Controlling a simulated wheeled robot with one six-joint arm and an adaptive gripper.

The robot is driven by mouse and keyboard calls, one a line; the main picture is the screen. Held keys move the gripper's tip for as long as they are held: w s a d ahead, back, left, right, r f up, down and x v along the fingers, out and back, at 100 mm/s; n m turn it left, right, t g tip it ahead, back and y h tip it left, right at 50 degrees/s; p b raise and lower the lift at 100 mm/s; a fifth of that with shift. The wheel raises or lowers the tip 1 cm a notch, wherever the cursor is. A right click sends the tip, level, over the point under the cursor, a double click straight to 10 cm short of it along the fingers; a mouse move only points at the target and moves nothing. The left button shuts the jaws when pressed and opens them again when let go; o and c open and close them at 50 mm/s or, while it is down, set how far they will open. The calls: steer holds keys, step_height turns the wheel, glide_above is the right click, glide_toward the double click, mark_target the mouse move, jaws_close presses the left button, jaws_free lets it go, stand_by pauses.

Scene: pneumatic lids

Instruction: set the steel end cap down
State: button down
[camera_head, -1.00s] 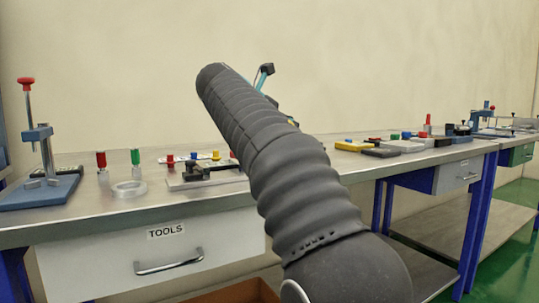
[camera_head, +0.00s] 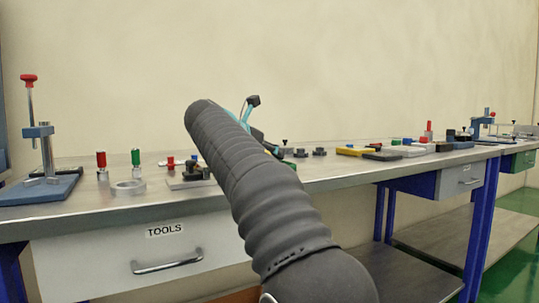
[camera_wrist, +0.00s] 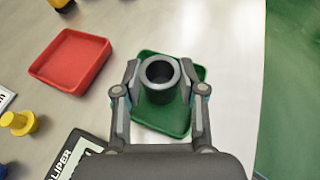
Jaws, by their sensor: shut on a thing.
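The steel end cap (camera_wrist: 160,96) is a dark grey, round piece with a round opening facing the wrist camera. My gripper (camera_wrist: 160,72) is shut on it, with one finger on each side. A green tray (camera_wrist: 152,126) lies behind the cap in the wrist view, and the cap covers part of it. I cannot tell how high the cap is above the tray or whether they touch. In the head view my arm hides the cap and most of the gripper.
A red tray (camera_wrist: 70,60) lies left of the green one. A caliper case (camera_wrist: 75,155) and a yellow knob (camera_wrist: 18,122) are nearby. The bench edge is on the right in the wrist view. A blue press (camera_head: 40,165) and a metal ring (camera_head: 128,187) stand on the bench in the head view.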

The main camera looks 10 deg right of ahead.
steer(key=shift+f, duration=0.15)
steer(key=shift+f, duration=0.65)
steer(key=c, duration=0.7)
jaws_free()
steer(key=shift+f, duration=0.2)
steer(key=shift+r, duration=0.55)
steer(key=v, duration=0.4)
steer(key=p+v, duration=0.1)
steer(key=v, duration=0.3)
steer(key=r+p+v, duration=0.1)
steer(key=v, duration=0.3)
steer(key=shift+w, duration=0.1)
steer(key=shift+a, duration=0.1)
